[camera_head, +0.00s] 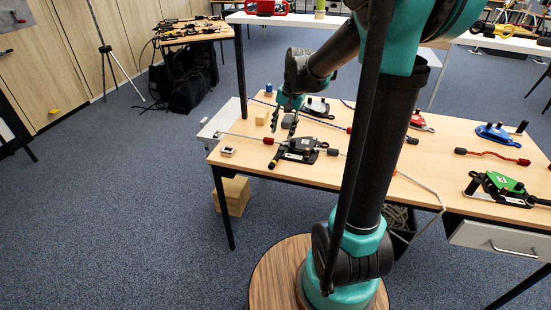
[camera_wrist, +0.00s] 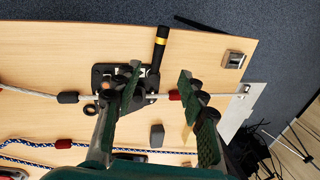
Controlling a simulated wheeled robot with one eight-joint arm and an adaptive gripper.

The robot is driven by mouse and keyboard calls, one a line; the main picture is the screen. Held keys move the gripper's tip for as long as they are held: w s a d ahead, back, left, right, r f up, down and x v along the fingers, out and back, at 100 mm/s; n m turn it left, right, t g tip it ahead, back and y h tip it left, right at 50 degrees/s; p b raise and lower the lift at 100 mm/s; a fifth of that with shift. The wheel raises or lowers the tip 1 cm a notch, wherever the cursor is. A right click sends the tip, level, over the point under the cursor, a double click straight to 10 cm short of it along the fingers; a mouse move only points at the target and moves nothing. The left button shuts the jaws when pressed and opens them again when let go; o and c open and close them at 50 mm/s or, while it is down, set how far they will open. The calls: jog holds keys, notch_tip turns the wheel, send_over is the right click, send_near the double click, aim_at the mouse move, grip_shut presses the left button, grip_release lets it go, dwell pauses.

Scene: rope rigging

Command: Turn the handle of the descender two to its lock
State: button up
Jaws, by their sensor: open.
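A black descender (camera_head: 302,148) with a light label lies near the front left of the table, on a pale rope; the label is too small to read. Its black handle (camera_head: 276,157) with a yellow band sticks out to the front left. In the wrist view the descender (camera_wrist: 104,72) is partly hidden by a finger, and its handle (camera_wrist: 158,50) points up in the picture. My gripper (camera_head: 284,122) is above and behind this descender, pointing down. In the wrist view my gripper (camera_wrist: 160,80) has its fingers apart with nothing between them but table and rope.
A green descender (camera_head: 502,187) and a blue one (camera_head: 496,133) stand farther right. A small grey block (camera_wrist: 157,135) is close by the gripper. A metal block (camera_head: 228,151) sits at the table's left edge. A blue-white rope (camera_wrist: 35,143) runs behind.

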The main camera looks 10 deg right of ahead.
aim_at(275, 159)
jog(key=f, duration=0.4)
jog(key=w+a+f, duration=0.1)
jog(key=f, duration=0.4)
jog(key=a+f, duration=0.1)
jog(key=f, duration=0.4)
jog(key=shift+w+a, duration=0.15)
jog(key=shift+a, duration=0.05)
grip_shut()
